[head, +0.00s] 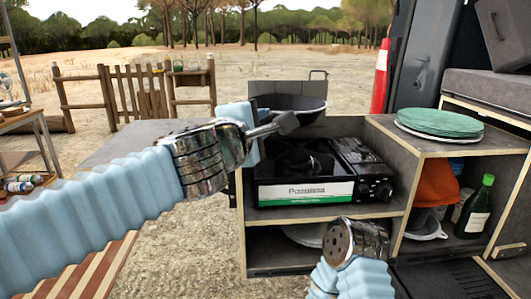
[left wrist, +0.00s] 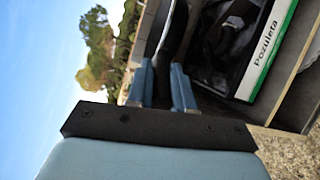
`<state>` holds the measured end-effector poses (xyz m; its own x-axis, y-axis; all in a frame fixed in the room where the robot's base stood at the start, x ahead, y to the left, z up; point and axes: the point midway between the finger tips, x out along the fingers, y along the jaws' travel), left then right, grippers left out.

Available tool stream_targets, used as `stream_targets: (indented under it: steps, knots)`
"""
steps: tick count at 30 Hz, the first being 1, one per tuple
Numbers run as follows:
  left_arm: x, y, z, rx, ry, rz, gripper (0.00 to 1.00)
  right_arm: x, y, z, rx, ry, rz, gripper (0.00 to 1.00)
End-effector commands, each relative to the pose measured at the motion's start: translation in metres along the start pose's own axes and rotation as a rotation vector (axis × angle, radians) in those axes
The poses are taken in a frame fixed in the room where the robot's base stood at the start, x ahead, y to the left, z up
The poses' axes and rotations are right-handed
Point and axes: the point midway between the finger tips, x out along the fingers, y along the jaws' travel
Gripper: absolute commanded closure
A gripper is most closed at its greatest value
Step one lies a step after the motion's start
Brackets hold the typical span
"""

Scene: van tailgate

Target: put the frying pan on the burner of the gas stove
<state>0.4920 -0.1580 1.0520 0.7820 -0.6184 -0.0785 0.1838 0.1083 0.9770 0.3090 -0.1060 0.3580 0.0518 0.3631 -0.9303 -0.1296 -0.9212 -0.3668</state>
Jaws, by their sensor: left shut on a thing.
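The dark frying pan (head: 297,103) is at the back of the stove in the head view, above and behind its burner as seen. My left gripper (head: 257,135) is shut on the pan's handle. In the left wrist view its blue fingers (left wrist: 161,85) are close around the handle, and part of the dark pan (left wrist: 177,35) shows beyond them. The gas stove (head: 306,190), with a white and green front, sits on the upper shelf of the cabinet. Its burner (head: 312,161) looks bare. Only the metal wrist of my right arm shows; its fingers are hidden.
The stove's knob side (head: 372,185) is at the right. A stack of green plates (head: 440,122) stands on the cabinet top, with a green bottle (head: 477,207) and an orange thing (head: 436,184) below. A grey upright panel (head: 262,88) stands behind the pan.

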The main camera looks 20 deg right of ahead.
Motion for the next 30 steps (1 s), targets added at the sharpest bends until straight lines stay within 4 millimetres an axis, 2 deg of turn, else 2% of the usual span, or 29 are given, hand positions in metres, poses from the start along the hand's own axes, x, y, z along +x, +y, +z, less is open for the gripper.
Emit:
stream_targets:
  steps: [1,6,13,15,18,30]
  knots:
    - [0.009,-0.011,-0.003,0.006,-0.002,-0.006,1.00,0.000,0.000,0.000,0.000,0.000,0.000,0.26]
    - [0.028,-0.030,-0.012,0.003,-0.001,-0.003,1.00,0.001,0.000,0.000,0.000,0.000,0.000,0.26]
    - [0.041,-0.043,-0.019,0.001,0.000,-0.002,1.00,0.003,0.001,0.000,0.000,0.001,0.000,0.26]
    - [0.042,-0.059,-0.021,0.001,-0.002,-0.001,1.00,0.017,0.007,0.000,0.001,0.002,0.001,0.26]
    - [0.043,-0.070,-0.023,0.000,-0.002,0.000,1.00,0.025,0.011,0.000,0.003,0.002,0.002,0.26]
    - [0.043,-0.073,-0.024,0.001,-0.002,0.000,1.00,0.027,0.012,0.000,0.004,0.003,0.003,0.26]
